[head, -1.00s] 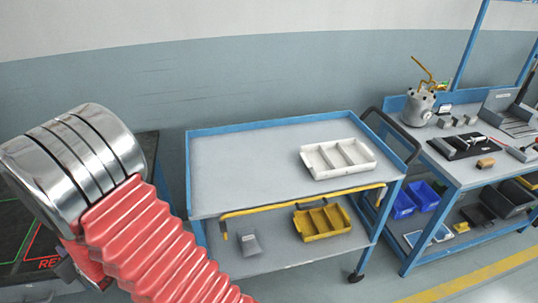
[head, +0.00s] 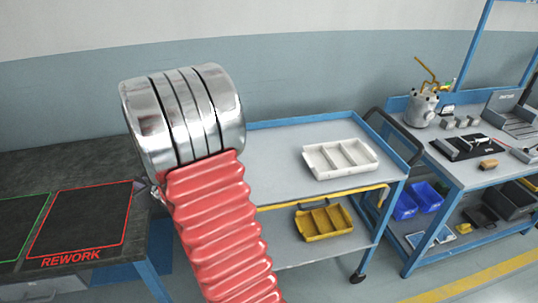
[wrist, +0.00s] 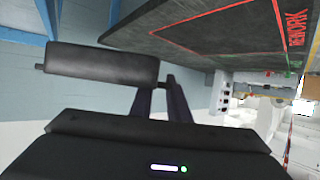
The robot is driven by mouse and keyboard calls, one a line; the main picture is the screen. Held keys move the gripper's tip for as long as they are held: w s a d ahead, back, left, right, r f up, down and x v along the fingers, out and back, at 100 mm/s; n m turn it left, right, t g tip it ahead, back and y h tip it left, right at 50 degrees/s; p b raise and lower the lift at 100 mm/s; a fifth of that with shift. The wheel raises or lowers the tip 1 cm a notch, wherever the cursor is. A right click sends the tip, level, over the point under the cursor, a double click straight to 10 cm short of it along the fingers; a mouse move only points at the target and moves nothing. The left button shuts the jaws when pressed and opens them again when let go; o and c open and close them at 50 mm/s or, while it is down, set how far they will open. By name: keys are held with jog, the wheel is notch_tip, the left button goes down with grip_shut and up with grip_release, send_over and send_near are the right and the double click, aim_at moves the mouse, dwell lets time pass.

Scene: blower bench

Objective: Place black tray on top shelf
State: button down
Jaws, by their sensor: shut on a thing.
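My gripper (wrist: 164,88) shows in the wrist view, shut on a black thing (wrist: 100,65), apparently the black tray. It is seen side-on at the fingertips and extends to the left; its inside is hidden. In the head view my red-sleeved arm hides the gripper and what it holds. The blue-framed cart's top shelf (head: 275,150) carries a white three-compartment tray (head: 340,158) toward its right end. My arm covers the left part of this shelf.
A yellow tray (head: 323,222) sits on the cart's lower shelf (head: 290,250). A dark table (head: 60,170) with a red-outlined REWORK area stands at left; it also shows in the wrist view (wrist: 215,30). At right, a blue workbench (head: 470,170) holds tools, with blue and black bins below.

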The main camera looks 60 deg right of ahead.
jog(key=s+d+r+m+g+h, duration=0.1)
jog(key=s+d+r+m+h, duration=0.1)
jog(key=s+d, duration=1.6)
jog(key=shift+s+d+r+m+h, duration=0.15)
jog(key=shift+d+r+m+h, duration=0.35)
jog(key=shift+d+r, duration=0.55)
jog(key=shift+f, duration=0.25)
jog(key=shift+f, duration=2.8)
jog(key=shift+f, duration=0.1)
jog(key=shift+f, duration=2)
